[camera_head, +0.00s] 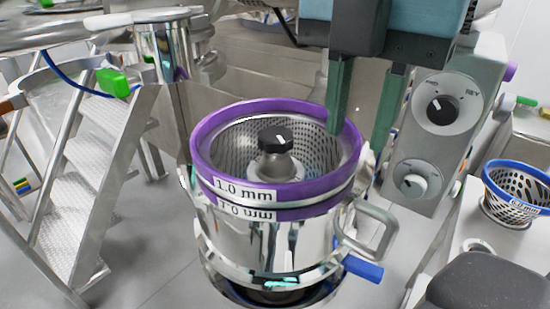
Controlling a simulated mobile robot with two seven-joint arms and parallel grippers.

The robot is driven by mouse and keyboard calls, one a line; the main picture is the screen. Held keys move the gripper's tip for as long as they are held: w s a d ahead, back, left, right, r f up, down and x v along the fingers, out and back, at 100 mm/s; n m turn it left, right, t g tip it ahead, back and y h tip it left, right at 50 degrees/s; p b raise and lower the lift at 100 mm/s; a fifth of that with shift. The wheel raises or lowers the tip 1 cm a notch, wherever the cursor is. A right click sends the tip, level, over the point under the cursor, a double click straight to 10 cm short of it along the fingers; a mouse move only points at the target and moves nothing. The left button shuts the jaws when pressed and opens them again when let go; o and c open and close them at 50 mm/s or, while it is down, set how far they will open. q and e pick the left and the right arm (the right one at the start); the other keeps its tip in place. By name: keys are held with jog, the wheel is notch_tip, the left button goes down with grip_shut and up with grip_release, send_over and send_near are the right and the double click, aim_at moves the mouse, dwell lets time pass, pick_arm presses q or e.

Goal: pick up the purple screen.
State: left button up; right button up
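The purple screen (245,187) is a perforated metal basket with a purple rim labelled "1.0 mm". It sits upright in a shiny steel housing (270,245), which mirrors the rim and label. A black knob (275,139) on a metal hub stands in its middle. My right gripper (357,142) comes down from above at the screen's right side. Its two green fingers are apart, the left one over the rim's inner side and the right one outside the rim. I cannot tell whether either finger touches the rim. My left gripper is not in view.
A blue-rimmed screen (521,185) stands on a surface at the right. A control panel with two dials (440,105) is behind the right gripper. A side handle (380,230) and blue lever (362,268) stick out from the housing. Metal steps (85,195) stand at the left.

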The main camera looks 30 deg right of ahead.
aim_at(342, 165)
jog(key=shift+f, duration=0.25)
jog(key=f, duration=0.5)
jog(key=shift+w+a+p, duration=0.25)
jog(key=shift+a+p, duration=0.05)
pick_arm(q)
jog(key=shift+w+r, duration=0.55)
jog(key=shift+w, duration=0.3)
pick_arm(e)
grip_shut()
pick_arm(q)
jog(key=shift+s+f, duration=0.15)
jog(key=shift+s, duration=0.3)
pick_arm(e)
jog(key=shift+r, duration=0.1)
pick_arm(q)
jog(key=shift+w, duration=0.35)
